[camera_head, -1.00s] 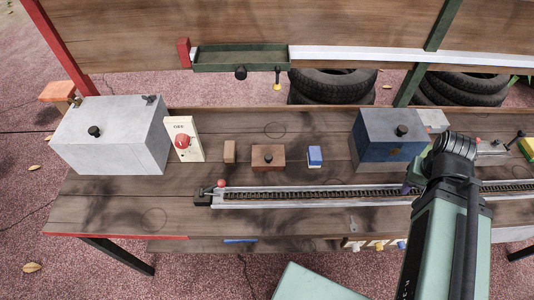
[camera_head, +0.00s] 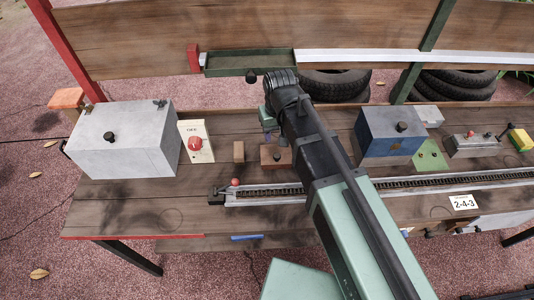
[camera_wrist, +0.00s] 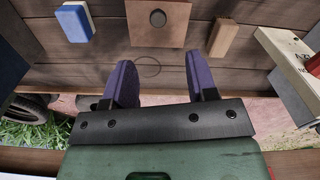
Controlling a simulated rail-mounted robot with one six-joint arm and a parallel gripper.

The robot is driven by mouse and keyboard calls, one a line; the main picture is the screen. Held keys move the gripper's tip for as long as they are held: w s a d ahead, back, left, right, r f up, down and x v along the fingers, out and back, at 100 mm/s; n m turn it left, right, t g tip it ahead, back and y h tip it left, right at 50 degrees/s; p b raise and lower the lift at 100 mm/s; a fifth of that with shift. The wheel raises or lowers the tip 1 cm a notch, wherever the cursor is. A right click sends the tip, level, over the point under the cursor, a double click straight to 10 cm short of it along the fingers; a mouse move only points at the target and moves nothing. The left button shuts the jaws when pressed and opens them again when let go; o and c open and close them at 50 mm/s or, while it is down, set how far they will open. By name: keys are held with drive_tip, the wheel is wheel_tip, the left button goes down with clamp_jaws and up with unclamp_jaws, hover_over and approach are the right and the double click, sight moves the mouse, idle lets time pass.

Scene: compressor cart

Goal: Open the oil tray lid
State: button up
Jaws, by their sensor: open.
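My gripper (camera_head: 270,136) hangs over the bench behind the brown block with a dark knob (camera_head: 268,156). In the wrist view its two purple fingers (camera_wrist: 158,88) are apart with nothing between them; the brown block (camera_wrist: 172,33) lies beyond them. No lid is labelled as the oil tray's. Knobbed candidates are the grey box (camera_head: 110,152) at left and the blue box (camera_head: 380,145) right of my arm; both look shut. A long green tray (camera_head: 250,63) is on the back board, with a dark knob (camera_head: 251,77) below it.
A white panel with a red dial (camera_head: 196,143) and a tan block (camera_head: 239,152) stand left of the brown block. A blue-and-white block (camera_wrist: 74,22) shows in the wrist view. A chain rail (camera_head: 420,183) runs along the bench. The bench front left (camera_head: 130,205) is clear.

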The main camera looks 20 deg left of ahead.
sight(277, 156)
wheel_tip(277, 156, down, 11)
drive_tip(key=b, duration=1)
drive_tip(key=shift+w+d, duration=0.1)
drive_tip(key=shift+d, duration=0.05)
drive_tip(key=shift+r, duration=0.2)
clamp_jaws()
